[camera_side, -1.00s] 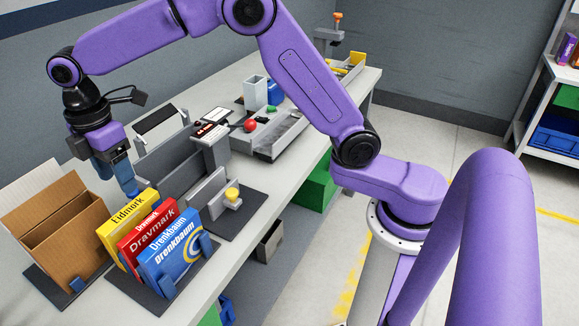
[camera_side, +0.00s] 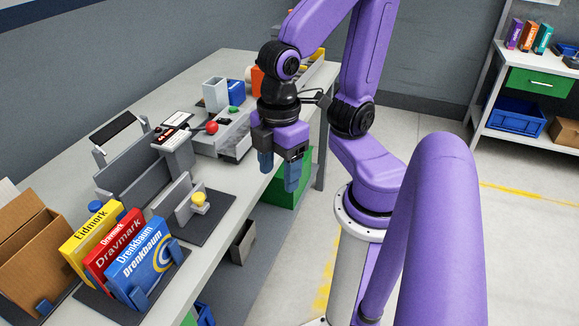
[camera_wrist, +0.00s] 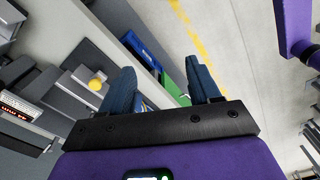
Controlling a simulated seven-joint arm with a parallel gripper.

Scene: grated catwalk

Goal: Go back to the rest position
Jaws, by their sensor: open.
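My gripper (camera_side: 279,172) hangs beside the front edge of the workbench (camera_side: 190,262) in the side view, with its blue fingers pointing down. The fingers are apart and nothing is between them. In the wrist view my gripper (camera_wrist: 160,88) also shows its two blue fingers spread, with the bench edge and floor beyond them. My arm is folded back toward its base.
Yellow, red and blue boxes (camera_side: 140,262) stand in a rack beside an open cardboard box (camera_side: 35,260). A yellow knob (camera_side: 198,198) and a red ball-shaped knob (camera_side: 211,127) are on the bench fixtures. A shelf unit (camera_side: 530,142) stands at the right. Floor between is clear.

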